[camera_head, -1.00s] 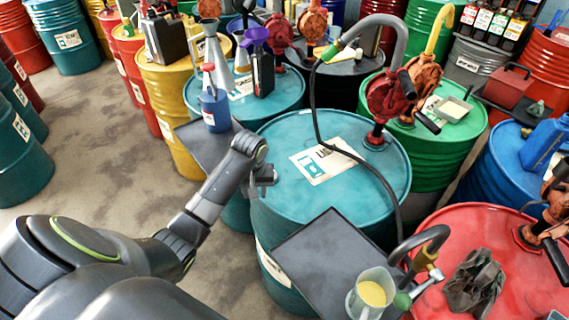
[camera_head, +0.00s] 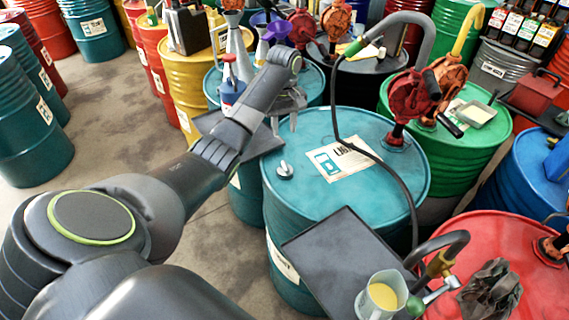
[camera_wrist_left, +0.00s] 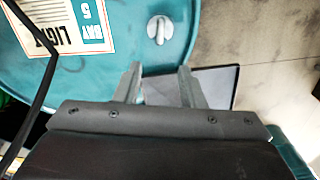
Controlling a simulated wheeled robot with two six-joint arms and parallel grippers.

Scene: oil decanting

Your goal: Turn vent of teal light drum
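The teal light drum (camera_head: 340,118) stands in the middle of the head view, its label reading LIGHT in the left wrist view. Its vent (camera_head: 285,171) is a small grey knob with a raised grip near the left rim of the lid. In the left wrist view the vent (camera_wrist_left: 158,28) lies beyond my fingertips, its grip roughly upright in the picture. My left gripper (camera_head: 284,124) is above and behind the vent in the head view, apart from it. Its two fingers (camera_wrist_left: 158,72) are spread with nothing between them. My right gripper is not in view.
A red hand pump (camera_head: 408,98) with a black hose stands on the drum lid. A dark tray (camera_head: 345,262) and a jug of yellow oil (camera_head: 381,297) are in front. Another dark tray (camera_head: 262,140) lies behind my gripper, near a blue bottle (camera_head: 231,92).

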